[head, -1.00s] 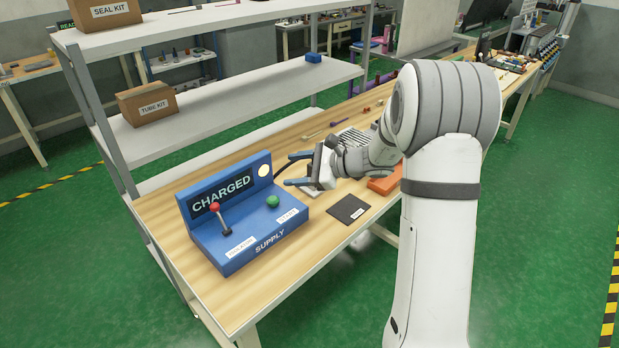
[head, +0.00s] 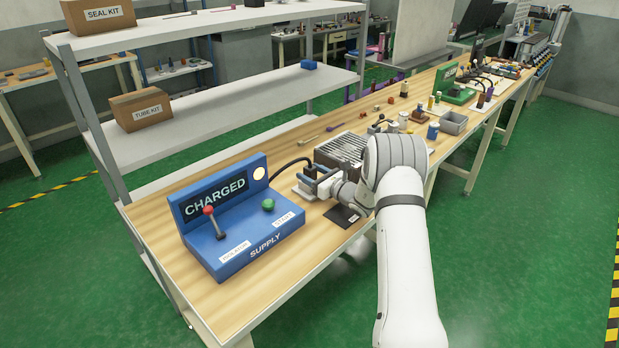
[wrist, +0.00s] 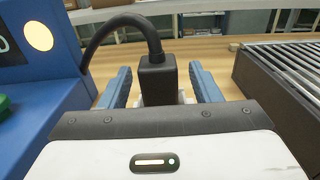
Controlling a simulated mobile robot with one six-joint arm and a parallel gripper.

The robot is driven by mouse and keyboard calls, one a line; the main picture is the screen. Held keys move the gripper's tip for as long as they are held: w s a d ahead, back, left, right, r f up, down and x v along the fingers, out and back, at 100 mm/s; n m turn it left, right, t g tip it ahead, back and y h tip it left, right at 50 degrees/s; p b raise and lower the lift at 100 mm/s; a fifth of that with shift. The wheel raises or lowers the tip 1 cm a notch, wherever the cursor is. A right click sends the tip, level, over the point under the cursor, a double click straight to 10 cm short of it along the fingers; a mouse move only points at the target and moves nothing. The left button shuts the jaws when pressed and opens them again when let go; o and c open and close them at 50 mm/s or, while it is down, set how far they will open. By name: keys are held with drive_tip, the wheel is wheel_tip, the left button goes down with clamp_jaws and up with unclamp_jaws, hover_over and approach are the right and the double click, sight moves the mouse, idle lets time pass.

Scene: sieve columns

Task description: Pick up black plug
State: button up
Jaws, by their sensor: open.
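The black plug (wrist: 158,82) stands upright between the two blue fingers of my gripper (wrist: 160,88) in the wrist view, with a gap on each side. A thick black cable (wrist: 128,22) arches from its top to the left. In the head view my gripper (head: 314,183) is low over the bench beside the blue supply box (head: 262,236). The cable (head: 290,163) shows there behind the box, but the plug is hard to make out around the fingers. My gripper is open.
The supply box, with a red-knobbed lever (head: 214,222) and green button (head: 268,205), stands left of my gripper. A dark ribbed unit (head: 340,150) stands close on the right. A black mat (head: 342,217) lies in front. Shelving (head: 200,133) rises behind.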

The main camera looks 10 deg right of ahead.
drive_tip(key=shift+x, duration=1.25)
drive_tip(key=c, duration=1.1)
drive_tip(key=shift+r, duration=0.1)
